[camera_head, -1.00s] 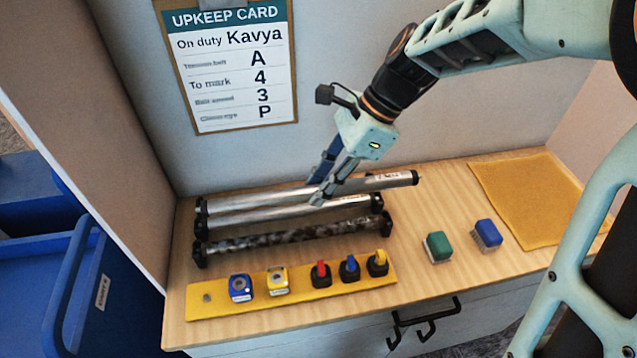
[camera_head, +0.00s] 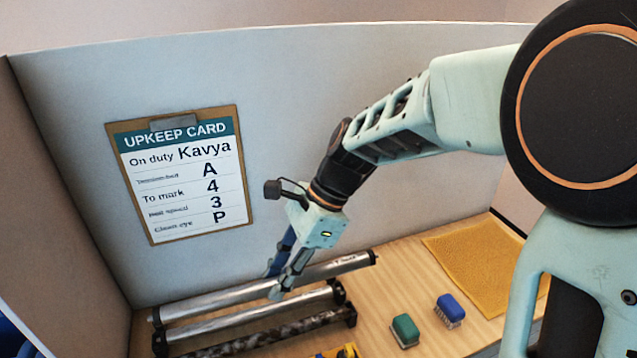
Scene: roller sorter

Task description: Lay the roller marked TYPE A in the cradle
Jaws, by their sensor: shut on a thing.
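My gripper (camera_head: 279,284) points down at the rear silver roller (camera_head: 225,297) and is shut on it near mid-length. This roller has black ends and a pale label with dark print near its right end, too small to read for certain. It lies at a slant behind a second silver roller (camera_head: 245,313). A dark, mottled roller (camera_head: 270,335) is in front of that. Black end pieces (camera_head: 339,291) show at the right ends of the front two. I cannot tell which of these belong to the cradle, or whether the held roller touches the bench.
An upkeep card (camera_head: 180,180) hangs on the back wall. A green brush (camera_head: 404,330), a blue brush (camera_head: 450,310) and a yellow mat (camera_head: 478,262) are on the bench to the right.

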